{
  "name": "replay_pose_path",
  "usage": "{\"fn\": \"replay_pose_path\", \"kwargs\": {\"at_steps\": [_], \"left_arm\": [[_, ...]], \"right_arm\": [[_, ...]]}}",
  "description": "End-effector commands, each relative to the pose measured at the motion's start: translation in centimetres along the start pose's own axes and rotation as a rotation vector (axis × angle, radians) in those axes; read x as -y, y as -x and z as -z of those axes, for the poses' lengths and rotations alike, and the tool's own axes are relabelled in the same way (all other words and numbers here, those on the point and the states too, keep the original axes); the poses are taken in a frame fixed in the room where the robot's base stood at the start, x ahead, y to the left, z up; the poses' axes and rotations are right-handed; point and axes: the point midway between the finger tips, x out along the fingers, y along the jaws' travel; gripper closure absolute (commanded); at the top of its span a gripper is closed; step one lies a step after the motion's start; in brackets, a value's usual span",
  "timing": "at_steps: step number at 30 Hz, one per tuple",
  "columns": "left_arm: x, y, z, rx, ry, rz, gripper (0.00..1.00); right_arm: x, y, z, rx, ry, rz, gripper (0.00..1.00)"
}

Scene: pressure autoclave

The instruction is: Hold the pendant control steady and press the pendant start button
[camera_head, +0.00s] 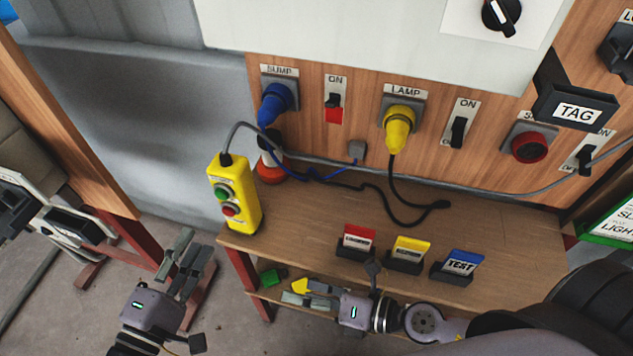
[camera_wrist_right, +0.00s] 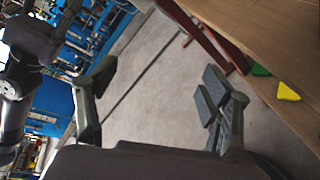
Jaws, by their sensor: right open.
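The yellow pendant control (camera_head: 236,196) stands upright at the left end of the wooden bench, its cable rising from the top. Its green button (camera_head: 222,193) is above a red button (camera_head: 230,211); both face the front. My left gripper (camera_head: 196,246) is below and left of the pendant, apart from it, with its fingers spread and empty. My right gripper (camera_head: 297,299) is low at the bench's front edge, right of and below the pendant, pointing left. The right wrist view shows its fingers (camera_wrist_right: 150,98) wide apart with only floor between them. The pendant is not visible there.
The bench top (camera_head: 310,218) carries red, yellow and blue (camera_head: 461,264) cards in holders. A red-and-white object (camera_head: 269,166) stands behind the pendant. Plugs and switches line the wooden panel. The lower shelf holds a green block (camera_head: 270,277) and a yellow piece (camera_wrist_right: 287,91).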

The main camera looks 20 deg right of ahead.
Motion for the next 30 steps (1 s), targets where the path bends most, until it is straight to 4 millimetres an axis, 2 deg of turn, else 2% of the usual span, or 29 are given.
{"fn": "replay_pose_path", "kwargs": {"at_steps": [1, 4, 9, 15, 21, 26, 30], "left_arm": [[0.0, 0.0, 0.0, 0.0, 0.0, 0.0, 0.67], [0.0, 0.0, 0.0, 0.0, 0.0, 0.0, 0.67], [0.0, 0.0, 0.0, 0.0, 0.0, 0.0, 0.67], [0.0, 0.0, 0.0, 0.0, 0.0, 0.0, 0.67], [0.0, 0.0, 0.0, 0.0, 0.0, 0.0, 0.67], [0.0, 0.0, 0.0, 0.0, 0.0, 0.0, 0.67], [0.0, 0.0, 0.0, 0.0, 0.0, 0.0, 0.67]], "right_arm": [[-1.8, -0.3, -2.1, -0.015, 0.094, -0.052, 0.27], [-4.1, -0.5, -5.7, -0.036, 0.336, -0.13, 0.27], [-5.9, 0.1, -11.2, 0.02, 0.67, -0.205, 0.27], [-7.0, 1.1, -16.8, 0.14, 0.926, -0.229, 0.27], [-7.5, 1.8, -19.7, 0.213, 1.041, -0.22, 0.27], [-7.5, 1.9, -20.2, 0.226, 1.06, -0.218, 0.27], [-7.8, 1.2, -20.3, 0.226, 1.061, -0.219, 0.27]]}}
